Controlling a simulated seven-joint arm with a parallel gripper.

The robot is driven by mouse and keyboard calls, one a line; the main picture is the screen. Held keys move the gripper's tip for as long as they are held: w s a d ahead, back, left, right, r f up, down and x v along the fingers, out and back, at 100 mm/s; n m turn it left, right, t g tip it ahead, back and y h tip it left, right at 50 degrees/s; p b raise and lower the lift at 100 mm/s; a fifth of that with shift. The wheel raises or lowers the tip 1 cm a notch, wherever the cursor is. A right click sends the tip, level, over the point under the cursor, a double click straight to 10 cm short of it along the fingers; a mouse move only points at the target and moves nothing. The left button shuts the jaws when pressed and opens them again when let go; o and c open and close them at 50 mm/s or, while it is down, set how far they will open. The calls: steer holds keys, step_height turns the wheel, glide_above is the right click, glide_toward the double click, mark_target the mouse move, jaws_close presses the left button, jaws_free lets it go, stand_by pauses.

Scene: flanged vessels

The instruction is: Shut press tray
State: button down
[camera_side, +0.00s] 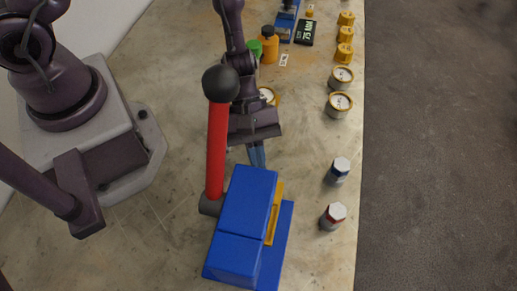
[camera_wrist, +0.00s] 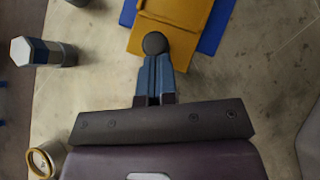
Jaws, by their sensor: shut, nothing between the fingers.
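The blue press (camera_side: 245,215) stands at the front of the table, with a red lever (camera_side: 216,150) topped by a black ball. Its yellow tray (camera_side: 275,212) shows as a strip beside the blue body. In the wrist view, the tray (camera_wrist: 190,28) is a yellow plate with a dark round knob (camera_wrist: 154,43) at its near edge. My gripper (camera_wrist: 154,58) is shut and empty, its blue fingertips at the knob; I cannot tell whether they touch. In the side view, my gripper (camera_side: 257,162) is just behind the press, its tips partly hidden.
Two hex-capped bottles, one blue (camera_side: 338,170) and one red (camera_side: 332,216), stand right of the press. Gauges (camera_side: 340,104), yellow parts (camera_side: 345,34), an orange bottle (camera_side: 268,46) and a small display (camera_side: 305,32) are farther back. The table's right edge is close.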

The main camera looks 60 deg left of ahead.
steer(key=shift+s+d, duration=0.25)
steer(key=shift+s, duration=0.05)
steer(key=w+v, duration=0.1)
steer(key=v, duration=0.9)
steer(key=s+a+r+m+t+y, duration=0.2)
steer(key=a+r+m+y, duration=0.1)
steer(key=r, duration=0.5)
steer(key=s+a+r+m+t+y, duration=0.2)
steer(key=a+r+m+t, duration=0.1)
steer(key=a+r+m, duration=0.3)
steer(key=s+a+r+m+t+y, duration=0.3)
steer(key=a+r+m, duration=0.1)
steer(key=r, duration=0.6)
steer(key=shift+a+r+m+y, duration=0.3)
steer(key=shift+a+m, duration=0.1)
steer(key=shift+m, duration=0.3)
